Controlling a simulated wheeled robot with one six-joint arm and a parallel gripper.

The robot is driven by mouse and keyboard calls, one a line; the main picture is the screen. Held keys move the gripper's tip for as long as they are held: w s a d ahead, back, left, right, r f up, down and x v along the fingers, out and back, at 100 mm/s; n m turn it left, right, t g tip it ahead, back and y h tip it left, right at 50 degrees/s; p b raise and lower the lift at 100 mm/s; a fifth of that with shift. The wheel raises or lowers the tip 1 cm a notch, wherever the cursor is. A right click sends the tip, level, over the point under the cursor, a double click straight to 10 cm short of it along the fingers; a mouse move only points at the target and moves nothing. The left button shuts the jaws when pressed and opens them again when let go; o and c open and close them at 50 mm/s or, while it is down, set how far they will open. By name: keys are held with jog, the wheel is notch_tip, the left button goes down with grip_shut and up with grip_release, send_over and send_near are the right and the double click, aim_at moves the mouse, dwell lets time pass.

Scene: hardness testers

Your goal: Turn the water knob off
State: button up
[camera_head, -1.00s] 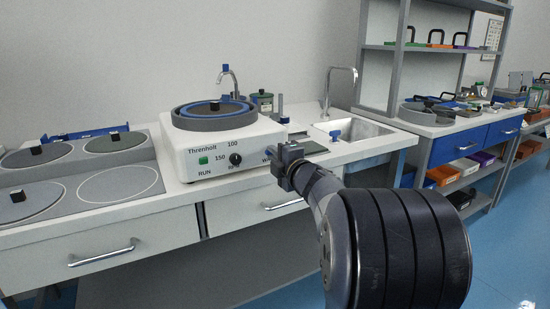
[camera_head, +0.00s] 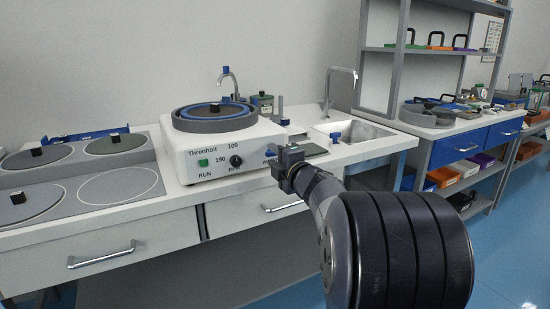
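The white polishing machine (camera_head: 212,158), labelled Threnholt, stands on the bench with a green RUN button (camera_head: 203,163) and a black RPM dial (camera_head: 236,161) on its front. A small blue part (camera_head: 270,153) shows at the right end of this front panel, just left of my gripper; it may be the water knob, mostly hidden. My gripper (camera_head: 284,168) is at the machine's front right corner, in front of or beside that part. Its fingers are small and dark, and I cannot tell whether they touch anything or are open.
Grey discs lie in the bench top at the left. Drawer handles (camera_head: 103,254) stick out below. Blue floor is free at the right.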

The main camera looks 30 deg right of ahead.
jog(key=s+p, duration=0.2)
jog(key=s, duration=0.8)
jog(key=shift+s+d, duration=0.2)
jog(key=shift+s, duration=0.15)
jog(key=w+b, duration=0.2)
jog(key=w, duration=0.7)
jog(key=shift+w+a, duration=0.15)
jog(key=shift+w, duration=0.75)
